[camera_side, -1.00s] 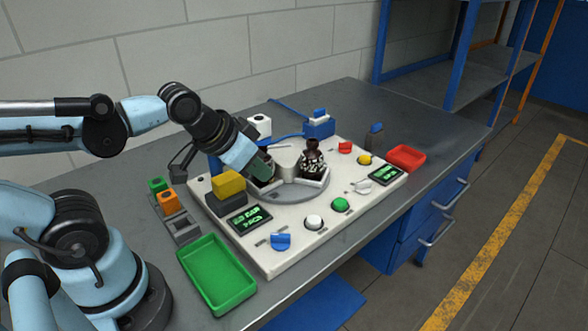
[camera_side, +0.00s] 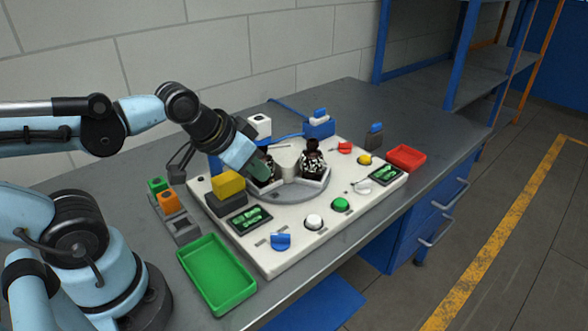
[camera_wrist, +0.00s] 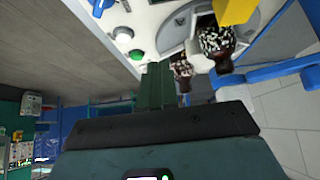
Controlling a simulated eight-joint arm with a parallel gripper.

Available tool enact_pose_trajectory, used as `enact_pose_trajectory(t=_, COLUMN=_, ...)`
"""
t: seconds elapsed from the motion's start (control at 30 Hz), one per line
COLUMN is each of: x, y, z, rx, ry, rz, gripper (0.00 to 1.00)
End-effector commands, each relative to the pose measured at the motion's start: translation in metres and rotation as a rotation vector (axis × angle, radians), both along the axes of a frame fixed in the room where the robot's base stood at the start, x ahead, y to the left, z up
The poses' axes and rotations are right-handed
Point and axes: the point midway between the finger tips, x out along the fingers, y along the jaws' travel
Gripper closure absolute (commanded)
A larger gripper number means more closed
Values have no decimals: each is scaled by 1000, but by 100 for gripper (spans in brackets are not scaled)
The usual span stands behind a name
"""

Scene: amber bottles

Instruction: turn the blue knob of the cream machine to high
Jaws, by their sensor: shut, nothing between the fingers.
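The cream machine (camera_side: 290,245) is a flat panel on the bench. Its blue knob (camera_side: 281,241) sits on the front edge, near a white button (camera_side: 314,222); I cannot read its setting. A blue knob also shows at the top of the wrist view (camera_wrist: 98,6). My gripper (camera_side: 264,170) is shut and empty, pointing down at the turntable at the back of the machine, well apart from the blue knob. In the wrist view its fingers (camera_wrist: 157,85) are together. An amber bottle (camera_side: 312,163) stands on the turntable; a second is partly hidden behind my gripper.
A yellow block (camera_side: 229,184) and a display (camera_side: 250,219) sit on the left of the machine. A green button (camera_side: 340,205), red knob (camera_side: 345,147) and second display (camera_side: 385,174) are to the right. A green tray (camera_side: 217,275) and red tray (camera_side: 406,157) flank it.

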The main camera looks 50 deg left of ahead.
Motion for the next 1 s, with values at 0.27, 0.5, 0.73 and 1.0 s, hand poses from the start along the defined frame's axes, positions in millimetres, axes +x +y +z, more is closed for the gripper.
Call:
enact_pose_trajectory(t=0.27, x=2, y=-14, z=5, rx=57, ry=116, rz=-135, gripper=62)
enact_pose_trajectory(t=0.5, x=0, y=-47, z=16, rx=183, ry=401, rz=-500, gripper=62)
enact_pose_trajectory(t=0.73, x=-3, y=-66, z=22, rx=239, ry=566, rz=-729, gripper=62)
enact_pose_trajectory(t=1.0, x=-4, y=-68, z=11, rx=244, ry=591, rz=-762, gripper=62)
